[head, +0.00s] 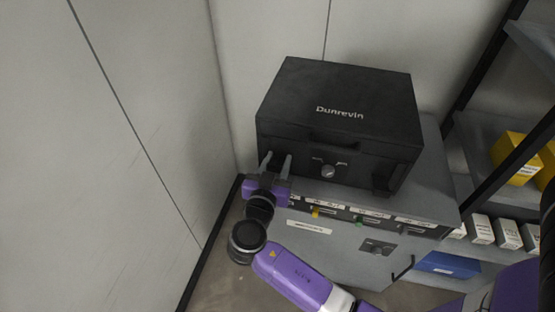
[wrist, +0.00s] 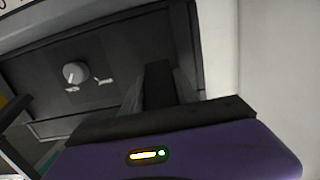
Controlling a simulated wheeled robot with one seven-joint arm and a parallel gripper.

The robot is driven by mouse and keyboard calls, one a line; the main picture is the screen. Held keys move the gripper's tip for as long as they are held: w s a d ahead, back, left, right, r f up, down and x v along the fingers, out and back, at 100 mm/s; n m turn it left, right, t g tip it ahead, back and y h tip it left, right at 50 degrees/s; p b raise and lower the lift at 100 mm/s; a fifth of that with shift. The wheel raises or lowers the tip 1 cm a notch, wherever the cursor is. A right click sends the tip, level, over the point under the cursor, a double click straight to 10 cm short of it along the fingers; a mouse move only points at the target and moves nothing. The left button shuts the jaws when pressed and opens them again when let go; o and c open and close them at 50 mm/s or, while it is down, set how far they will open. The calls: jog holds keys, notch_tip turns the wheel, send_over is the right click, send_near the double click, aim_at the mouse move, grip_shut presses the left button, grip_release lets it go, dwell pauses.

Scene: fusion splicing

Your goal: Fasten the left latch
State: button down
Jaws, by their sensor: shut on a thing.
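A black case (head: 335,100) marked "Dunrevin" stands with its lid down on a grey cabinet; its dark front also shows in the wrist view (wrist: 110,50). My purple gripper (head: 275,161) is at the left end of the case's front. Its two grey fingers point up at the case and are shut on the left latch, a dark tab (wrist: 158,82) between them in the wrist view. The fingers mostly hide this latch in the head view. The right latch (head: 383,181) hangs at the right end of the front. I cannot tell whether the left latch is engaged.
A round knob (head: 328,171) sits mid-front on the case, right of my gripper. The grey cabinet (head: 340,245) has labelled controls along its front. A pale wall (head: 150,130) is close on the left. Shelves (head: 482,130) with yellow boxes and white boxes stand on the right.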

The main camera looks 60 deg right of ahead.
aim_at(272, 164)
jog(key=y+p, duration=0.1)
jog(key=r+y+p, duration=0.1)
jog(key=p, duration=0.1)
jog(key=g+y+p, duration=0.1)
jog(key=shift+w+d+r+p, duration=0.15)
jog(key=shift+d+r+p, duration=0.1)
jog(key=shift+d+p, duration=0.1)
jog(key=shift+d+g+y+p, duration=0.2)
jog(key=shift+g+y+p, duration=0.1)
jog(key=shift+y+p, duration=0.6)
jog(key=shift+f, duration=0.15)
jog(key=c, duration=0.9)
grip_release()
jog(key=shift+b+v, duration=0.55)
jog(key=shift+v, duration=3.3)
jog(key=shift+w, duration=0.1)
